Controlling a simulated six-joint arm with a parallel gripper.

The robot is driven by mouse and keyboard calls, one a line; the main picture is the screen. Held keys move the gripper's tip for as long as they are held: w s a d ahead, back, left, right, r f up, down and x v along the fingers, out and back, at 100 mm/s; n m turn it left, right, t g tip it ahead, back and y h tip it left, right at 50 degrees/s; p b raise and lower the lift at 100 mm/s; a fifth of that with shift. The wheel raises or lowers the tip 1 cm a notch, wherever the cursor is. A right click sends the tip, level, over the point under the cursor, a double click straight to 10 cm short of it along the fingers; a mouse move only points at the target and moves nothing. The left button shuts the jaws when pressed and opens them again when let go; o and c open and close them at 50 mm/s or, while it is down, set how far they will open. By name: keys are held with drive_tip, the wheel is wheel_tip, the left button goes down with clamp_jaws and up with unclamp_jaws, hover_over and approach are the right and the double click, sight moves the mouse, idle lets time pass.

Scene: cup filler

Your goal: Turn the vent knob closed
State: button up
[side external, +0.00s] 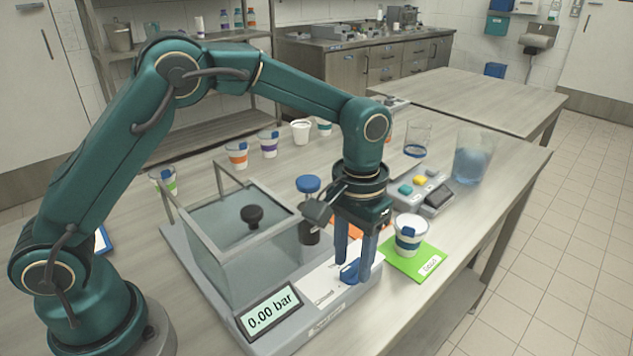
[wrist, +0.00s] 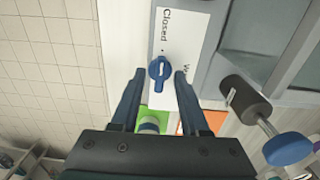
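The blue vent knob (side external: 348,272) sits on a white label plate (side external: 322,287) at the front of the grey machine. In the wrist view the knob (wrist: 159,72) lies roughly along the picture's vertical, with a white line on it. The word "Closed" is printed above it, and another label to its right is partly hidden. My gripper (side external: 354,268) points down over the plate. In the wrist view its fingers (wrist: 159,76) are open, one on each side of the knob, with gaps showing. The display (side external: 269,311) reads 0.00 bar.
A glass-walled chamber with a black-knobbed lid (side external: 252,215) stands left of my gripper. A blue-banded cup (side external: 410,233) stands on a green card (side external: 420,262) to the right. A button box (side external: 425,195) stands farther back.

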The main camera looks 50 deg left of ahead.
sight(352, 263)
drive_tip(key=shift+r, duration=2.6)
drive_tip(key=shift+w+a+r, duration=0.1)
drive_tip(key=s+a+r+t, duration=0.1)
drive_tip(key=s+a+r, duration=0.1)
drive_tip(key=s+r, duration=0.1)
drive_tip(key=s+a+r+t, duration=0.2)
drive_tip(key=s+a+r, duration=0.1)
drive_tip(key=s, duration=0.2)
drive_tip(key=s+a+r+n+t, duration=0.1)
drive_tip(key=s+a+r+t, duration=0.1)
drive_tip(key=s+a+r, duration=0.1)
drive_tip(key=shift+s+a+r, duration=0.1)
drive_tip(key=shift+s+r, duration=0.3)
drive_tip(key=shift+s, duration=0.3)
drive_tip(key=shift+m+t, duration=0.3)
drive_tip(key=shift+m, duration=0.1)
drive_tip(key=s+f, duration=0.2)
drive_tip(key=f, duration=0.1)
drive_tip(key=s+f, duration=0.1)
drive_tip(key=s, duration=0.1)
drive_tip(key=shift+a+f, duration=0.3)
drive_tip(key=shift+a, duration=0.05)
drive_tip(key=shift+f, duration=0.2)
